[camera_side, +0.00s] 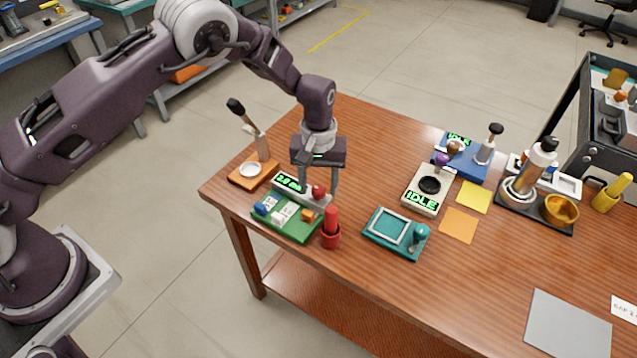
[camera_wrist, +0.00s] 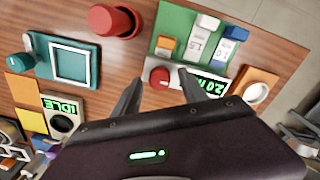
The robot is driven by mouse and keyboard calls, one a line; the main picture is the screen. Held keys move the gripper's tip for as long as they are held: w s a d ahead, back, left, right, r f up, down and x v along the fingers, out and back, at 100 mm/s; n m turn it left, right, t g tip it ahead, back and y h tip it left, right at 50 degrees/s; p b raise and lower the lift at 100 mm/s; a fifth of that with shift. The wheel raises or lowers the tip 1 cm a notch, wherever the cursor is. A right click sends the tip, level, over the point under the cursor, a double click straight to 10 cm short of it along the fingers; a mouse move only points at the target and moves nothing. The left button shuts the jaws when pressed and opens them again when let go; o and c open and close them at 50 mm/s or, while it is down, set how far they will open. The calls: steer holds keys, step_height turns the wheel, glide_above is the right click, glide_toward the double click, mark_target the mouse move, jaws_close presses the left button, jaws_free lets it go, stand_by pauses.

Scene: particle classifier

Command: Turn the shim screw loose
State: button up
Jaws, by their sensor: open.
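A grey-white unit with a lit green display (camera_side: 288,184) stands along the back of a green tray (camera_side: 282,230). It carries a round red knob (camera_side: 319,192), the only screw-like part I see there; no label names it as the shim screw. My gripper (camera_side: 320,186) points down over this knob. In the wrist view its two fingers (camera_wrist: 160,78) are spread, one on each side of the red knob (camera_wrist: 159,77). I cannot tell whether either finger touches it. The display (camera_wrist: 211,86) is partly cut off by a finger.
Blue, white and orange blocks sit on the green tray. A red cup (camera_side: 330,238) with a red upright piece stands close to the gripper's right. A teal tray (camera_side: 378,247) and an IDLE unit (camera_side: 414,189) lie further right. An orange stand (camera_side: 253,181) is at left.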

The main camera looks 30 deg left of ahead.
steer(key=shift+r, duration=0.1)
step_height(320, 180, up, 7)
steer(key=shift+f, duration=0.1)
steer(key=shift+r, duration=0.45)
step_height(320, 180, up, 10)
steer(key=t, duration=0.1)
glide_above(318, 188)
steer(key=s+a, duration=0.2)
steer(key=s+a+r+m+t+h, duration=0.15)
steer(key=s+a+r, duration=0.25)
steer(key=s+r, duration=0.5)
steer(key=s+a+r+m+t, duration=0.1)
steer(key=s+a+r+m, duration=0.1)
steer(key=s, duration=0.8)
steer(key=s+a+r+m+t+y, duration=0.1)
steer(key=s+a+r+m+t, duration=0.1)
steer(key=s, duration=0.9)
steer(key=shift+s+a+r, duration=0.2)
steer(key=shift+a+r, duration=0.2)
steer(key=shift+r, duration=0.25)
